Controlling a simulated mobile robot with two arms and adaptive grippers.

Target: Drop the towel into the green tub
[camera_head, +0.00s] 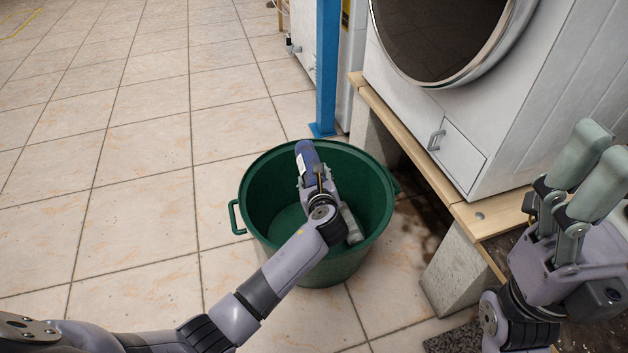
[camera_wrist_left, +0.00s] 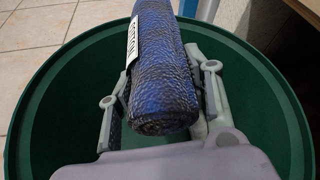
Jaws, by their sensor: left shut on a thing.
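The green tub (camera_head: 262,176) stands on the tiled floor at the middle of the head view, with a handle on each side. My left gripper (camera_head: 318,180) is over the tub's opening. It is shut on the towel (camera_head: 306,155), a rolled dark blue towel with a white label. In the left wrist view the towel (camera_wrist_left: 160,75) sits between the two fingers, with the green tub's rim (camera_wrist_left: 30,85) and inside around it. My right gripper (camera_head: 590,165) is at the right edge of the head view, its fingers pointing up; I see nothing between them.
A white washing machine (camera_head: 480,120) stands on a wooden platform (camera_head: 425,150) over concrete blocks (camera_head: 458,270), to the right of the tub. A blue post (camera_head: 327,70) rises just behind the tub. The floor (camera_head: 120,200) left of the tub is clear.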

